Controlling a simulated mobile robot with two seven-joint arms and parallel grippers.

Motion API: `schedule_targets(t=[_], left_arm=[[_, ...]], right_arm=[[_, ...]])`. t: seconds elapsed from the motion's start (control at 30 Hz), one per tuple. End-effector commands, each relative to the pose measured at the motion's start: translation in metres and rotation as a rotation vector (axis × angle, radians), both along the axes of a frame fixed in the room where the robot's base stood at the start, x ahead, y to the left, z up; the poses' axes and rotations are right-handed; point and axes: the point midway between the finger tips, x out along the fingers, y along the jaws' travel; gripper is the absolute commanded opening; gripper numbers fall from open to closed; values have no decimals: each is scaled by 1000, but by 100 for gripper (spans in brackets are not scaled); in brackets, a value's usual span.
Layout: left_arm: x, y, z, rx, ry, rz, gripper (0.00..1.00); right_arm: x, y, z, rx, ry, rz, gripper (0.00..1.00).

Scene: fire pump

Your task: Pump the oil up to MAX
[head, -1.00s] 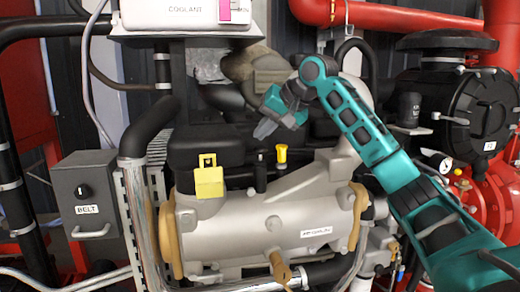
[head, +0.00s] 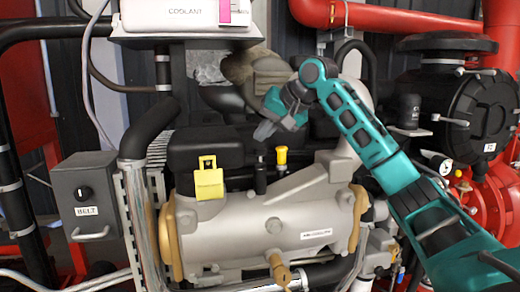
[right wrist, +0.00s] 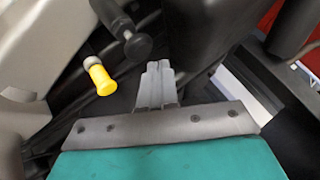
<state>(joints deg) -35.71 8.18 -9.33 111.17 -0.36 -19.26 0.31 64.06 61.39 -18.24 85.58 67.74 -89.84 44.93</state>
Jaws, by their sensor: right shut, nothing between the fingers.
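My right gripper (head: 264,131) is shut and empty above the engine, its fingertips pointing down and left. A short black knobbed post (head: 260,176) stands upright on the engine below the fingertips, apart from them. A yellow-capped fitting (head: 281,159) stands just right of it. In the right wrist view, the closed fingers (right wrist: 155,82) are near the black round knob (right wrist: 138,46) and the yellow cap (right wrist: 101,79), touching neither. A yellow tag-like piece (head: 208,180) is on the engine's left. I see no readable MAX mark. My left gripper is not in view.
The grey engine body (head: 265,235) fills the middle. A white COOLANT tank (head: 180,18) sits above left and a BELT box (head: 90,195) at left. A black round housing (head: 470,110), a gauge (head: 445,166) and red pipes (head: 420,20) crowd the right.

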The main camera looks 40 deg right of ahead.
Motion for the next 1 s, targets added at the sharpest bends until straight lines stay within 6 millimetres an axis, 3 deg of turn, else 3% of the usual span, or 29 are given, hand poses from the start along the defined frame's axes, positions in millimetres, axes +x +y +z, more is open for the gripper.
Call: schedule_targets(t=[1.0], left_arm=[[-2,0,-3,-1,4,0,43]], right_arm=[[0,0,-9,0,1,0,0]])
